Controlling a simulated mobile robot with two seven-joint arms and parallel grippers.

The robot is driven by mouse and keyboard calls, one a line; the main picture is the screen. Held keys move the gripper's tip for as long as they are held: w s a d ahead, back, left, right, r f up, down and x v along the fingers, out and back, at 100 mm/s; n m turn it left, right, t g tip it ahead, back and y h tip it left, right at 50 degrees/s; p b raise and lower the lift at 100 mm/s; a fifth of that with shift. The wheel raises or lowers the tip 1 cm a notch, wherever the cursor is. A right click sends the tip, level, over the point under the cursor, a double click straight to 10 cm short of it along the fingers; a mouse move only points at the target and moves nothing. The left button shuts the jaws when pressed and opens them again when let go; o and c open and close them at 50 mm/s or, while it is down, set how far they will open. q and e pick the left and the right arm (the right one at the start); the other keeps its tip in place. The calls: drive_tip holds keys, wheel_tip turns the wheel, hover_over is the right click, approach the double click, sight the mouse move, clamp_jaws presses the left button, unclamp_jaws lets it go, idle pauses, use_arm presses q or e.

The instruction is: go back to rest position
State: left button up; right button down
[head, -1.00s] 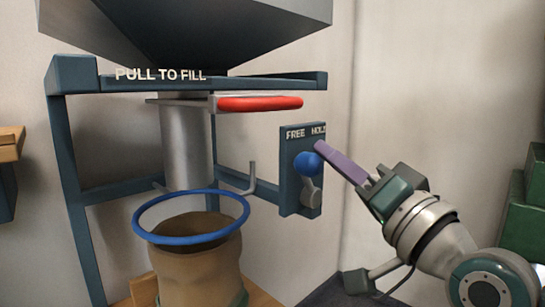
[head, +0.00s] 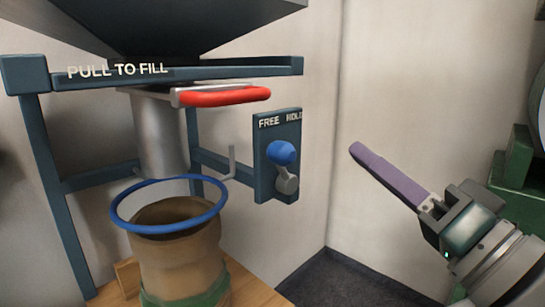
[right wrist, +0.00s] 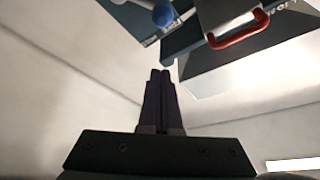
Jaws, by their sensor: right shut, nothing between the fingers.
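My right gripper (head: 358,152) is at the right of the head view, its purple fingers pointing up and left. It is shut and empty, apart from the lever plate. In the right wrist view its dark fingers (right wrist: 160,76) lie side by side. The lever plate (head: 265,165), marked FREE and HOLD, carries a blue-knobbed lever (head: 281,152); the knob also shows at the top of the right wrist view (right wrist: 163,14). My left gripper is not in view.
A blue frame (head: 50,185) holds a hopper (head: 190,22) with a red pull handle (head: 225,96). Below is a brown bag (head: 180,258) with a blue ring (head: 122,222) at its mouth, on a wooden surface (head: 255,290). Green boxes (head: 512,185) stand at right. Bare wall lies between.

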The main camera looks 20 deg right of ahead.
idle(0.5)
drive_tip(key=s+a+r+n+g+y+p, duration=0.1)
drive_tip(key=s+a+n+g+p, duration=0.7)
drive_tip(key=p, duration=0.6)
drive_tip(key=s+d+r+n+g+h+p, duration=0.25)
drive_tip(key=s+r+g+p, duration=0.25)
drive_tip(key=s+g+p, duration=0.55)
drive_tip(key=w+p+v, duration=0.2)
drive_tip(key=p+v, duration=0.9)
drive_tip(key=w+a+r+p+v, duration=0.1)
drive_tip(key=w+p+v, duration=0.2)
drive_tip(key=p+v, duration=0.9)
drive_tip(key=w+a+r+p+v, duration=0.1)
drive_tip(key=w+p+v, duration=0.2)
drive_tip(key=p+v, duration=0.8)
drive_tip(key=shift+s+a+r+m+t+p, duration=0.2)
drive_tip(key=shift+r+m+t+p, duration=0.1)
drive_tip(key=shift+m+t+p, duration=0.15)
